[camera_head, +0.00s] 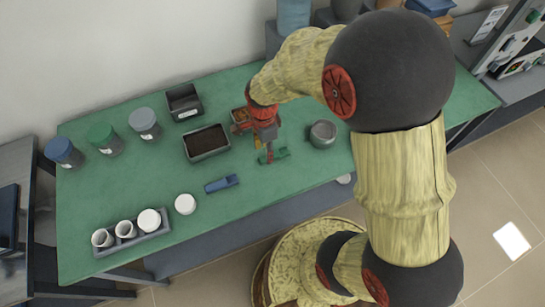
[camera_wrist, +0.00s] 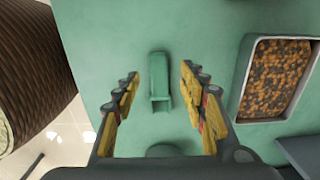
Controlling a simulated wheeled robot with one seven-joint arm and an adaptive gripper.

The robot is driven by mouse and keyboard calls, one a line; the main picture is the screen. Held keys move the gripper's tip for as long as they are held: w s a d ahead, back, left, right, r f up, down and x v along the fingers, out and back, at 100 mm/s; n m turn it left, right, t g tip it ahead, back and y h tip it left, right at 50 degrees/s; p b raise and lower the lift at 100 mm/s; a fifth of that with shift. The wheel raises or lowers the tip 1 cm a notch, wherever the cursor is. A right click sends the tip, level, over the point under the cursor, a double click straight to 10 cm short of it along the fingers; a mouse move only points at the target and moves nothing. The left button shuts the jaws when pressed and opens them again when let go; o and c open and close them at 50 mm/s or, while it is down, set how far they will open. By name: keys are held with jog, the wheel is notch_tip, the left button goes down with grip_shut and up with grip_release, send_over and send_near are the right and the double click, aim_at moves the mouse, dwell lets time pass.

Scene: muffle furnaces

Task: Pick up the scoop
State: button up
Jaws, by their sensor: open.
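A small green scoop (camera_wrist: 160,80) lies on the green table (camera_wrist: 100,30). In the wrist view it is between the two finger lines of my gripper (camera_wrist: 160,82), with clear table on both sides of it. The fingers are apart and hold nothing. In the head view my gripper (camera_head: 268,147) points down above the green scoop (camera_head: 280,155) and hides part of it. A blue scoop-like piece (camera_head: 221,183) lies on the table to the left of it. The gap in height between fingertips and scoop is hard to judge.
A tray of orange-brown granules (camera_wrist: 275,75) is right of my fingers in the wrist view. In the head view a dark-filled tray (camera_head: 207,142), a metal pot (camera_head: 322,133), several lidded jars and a rack of white cups (camera_head: 133,244) share the table. The front middle is fairly clear.

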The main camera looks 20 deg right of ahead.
aim_at(274, 156)
notch_tip(274, 156, down, 4)
jog(key=shift+s+r+b, duration=0.1)
jog(key=shift+r+b, duration=0.15)
jog(key=shift+b, duration=0.3)
jog(key=c, duration=0.3)
jog(key=c, duration=0.7)
